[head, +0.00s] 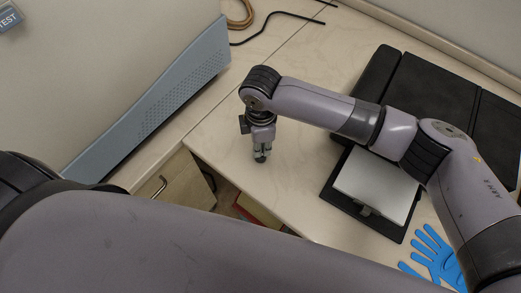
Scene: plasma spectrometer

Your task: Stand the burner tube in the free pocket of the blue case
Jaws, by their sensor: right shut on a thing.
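My right gripper (261,155) points down over the pale table top, near its left edge. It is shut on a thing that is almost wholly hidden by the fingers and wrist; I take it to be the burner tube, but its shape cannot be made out. I cannot tell the height of the fingertips above the table. The blue case and its free pocket are not recognisable in this view. My left arm crosses the foreground, and its gripper is out of view.
A clipboard with white paper (376,184) lies right of my right gripper, beside black folded panels (415,85). A blue glove (437,257) lies at the lower right. The large grey instrument (120,60) stands at the left. Bare table (290,195) surrounds the gripper.

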